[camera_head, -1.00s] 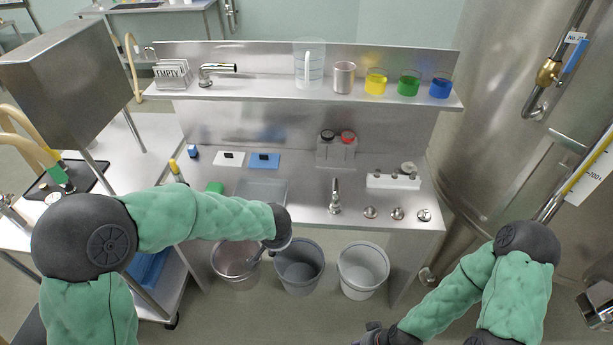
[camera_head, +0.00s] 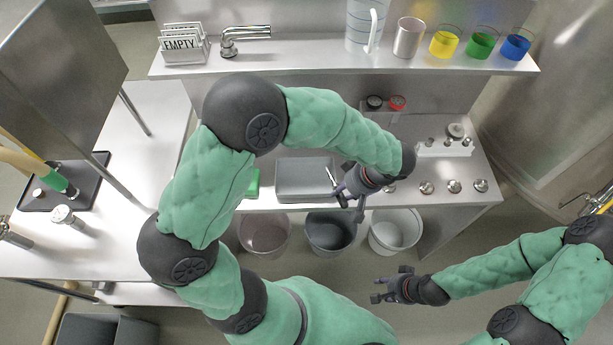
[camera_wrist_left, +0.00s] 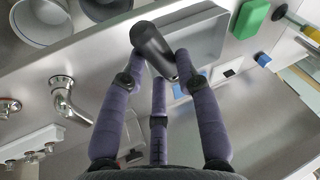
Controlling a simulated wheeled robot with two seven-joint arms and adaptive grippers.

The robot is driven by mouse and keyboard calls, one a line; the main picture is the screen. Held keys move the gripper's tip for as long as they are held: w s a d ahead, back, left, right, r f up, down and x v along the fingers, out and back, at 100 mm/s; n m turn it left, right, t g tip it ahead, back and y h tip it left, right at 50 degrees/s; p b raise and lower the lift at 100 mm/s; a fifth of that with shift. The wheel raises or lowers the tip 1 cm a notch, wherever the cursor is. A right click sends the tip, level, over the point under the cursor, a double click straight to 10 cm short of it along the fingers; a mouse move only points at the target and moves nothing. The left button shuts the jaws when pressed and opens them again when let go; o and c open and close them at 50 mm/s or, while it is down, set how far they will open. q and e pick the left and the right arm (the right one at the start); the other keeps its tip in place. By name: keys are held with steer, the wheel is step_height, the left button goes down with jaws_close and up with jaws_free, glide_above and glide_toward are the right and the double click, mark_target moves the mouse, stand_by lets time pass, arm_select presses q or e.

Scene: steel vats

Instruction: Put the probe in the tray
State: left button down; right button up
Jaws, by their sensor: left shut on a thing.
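The probe, with a dark cylindrical handle (camera_wrist_left: 154,52), is in my left gripper (camera_wrist_left: 160,75). In the head view its thin shiny end (camera_head: 332,175) shows beside the gripper, over the right part of the grey tray. My left gripper (camera_head: 350,192) is shut on it, above the bench's front edge at the tray's right. The shallow grey tray (camera_head: 303,194) lies on the bench; it also shows behind the probe in the left wrist view (camera_wrist_left: 200,35). My right gripper (camera_head: 385,286) is open and empty, low in front of the bench.
Buckets stand below the front edge: left (camera_head: 263,235), middle (camera_head: 330,236), right (camera_head: 397,233). A green block (camera_head: 252,183) lies left of the tray. A tap (camera_wrist_left: 65,97) stands on the bench on the tray's other side. A shelf (camera_head: 300,62) with beakers runs above.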

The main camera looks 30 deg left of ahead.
arm_select(q)
steer(key=shift+a+f, duration=0.15)
steer(key=shift+a, duration=0.05)
steer(key=b, duration=0.2)
glide_toward(308, 184)
steer(key=shift+s+a+f, duration=0.2)
steer(key=shift+a+f, duration=0.35)
steer(key=shift+a, duration=0.05)
steer(key=shift+w+a+f, duration=0.2)
steer(key=shift+a+f, duration=0.25)
steer(key=shift+f, duration=0.1)
steer(key=f, duration=0.1)
steer(key=f+b, duration=0.1)
steer(key=f, duration=0.1)
steer(key=shift+w+a+f, duration=0.1)
steer(key=shift+a+f, duration=0.1)
steer(key=shift+f, duration=0.1)
steer(key=c, duration=1.2)
jaws_free()
steer(key=shift+f, duration=0.1)
